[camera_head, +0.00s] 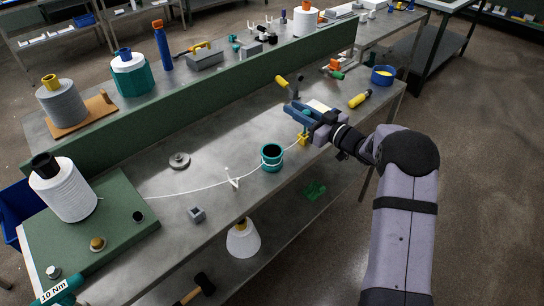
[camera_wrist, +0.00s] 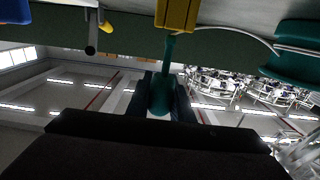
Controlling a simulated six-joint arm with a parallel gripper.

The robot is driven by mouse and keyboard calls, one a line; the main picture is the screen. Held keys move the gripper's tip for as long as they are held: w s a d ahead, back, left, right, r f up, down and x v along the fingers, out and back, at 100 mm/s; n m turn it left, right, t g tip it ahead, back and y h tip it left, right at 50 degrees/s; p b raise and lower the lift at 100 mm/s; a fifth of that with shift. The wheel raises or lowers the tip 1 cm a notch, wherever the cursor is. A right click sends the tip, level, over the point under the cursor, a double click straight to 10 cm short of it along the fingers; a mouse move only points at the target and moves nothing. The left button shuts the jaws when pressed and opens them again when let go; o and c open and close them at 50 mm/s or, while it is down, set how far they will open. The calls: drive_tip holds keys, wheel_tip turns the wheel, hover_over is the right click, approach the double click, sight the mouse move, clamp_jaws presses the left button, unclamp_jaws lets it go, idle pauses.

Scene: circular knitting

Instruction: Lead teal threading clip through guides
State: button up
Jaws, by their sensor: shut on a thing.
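My gripper (camera_head: 299,112) is shut on the teal threading clip (camera_wrist: 162,92), which sits between its dark blue fingers in the wrist view. The clip's narrow stem points at a yellow guide (camera_wrist: 177,14). In the head view the yellow guide (camera_head: 303,139) stands just below the gripper, where the clip is mostly hidden. White thread (camera_head: 190,190) runs from the white cone (camera_head: 66,192) past a white forked guide (camera_head: 232,178) and the teal cylindrical guide (camera_head: 271,160) toward the yellow guide. I cannot tell whether it passes through the yellow guide.
A green raised wall (camera_head: 215,98) runs behind the work strip. A grey disc (camera_head: 179,160) and a small grey block (camera_head: 197,214) lie on the bench. A yellow-handled tool (camera_head: 359,99) and a blue bowl (camera_head: 382,75) are to the right of the gripper.

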drive_tip(key=shift+f+b, duration=0.3)
drive_tip(key=shift+f, duration=0.25)
idle(0.4)
drive_tip(key=shift+f, duration=0.3)
drive_tip(key=shift+f+b, duration=0.65)
drive_tip(key=shift+f, duration=0.25)
idle(1.0)
drive_tip(key=o, duration=1)
drive_tip(key=shift+s+d, duration=0.1)
drive_tip(key=shift+b+v, duration=0.6)
drive_tip(key=shift+v, duration=2.95)
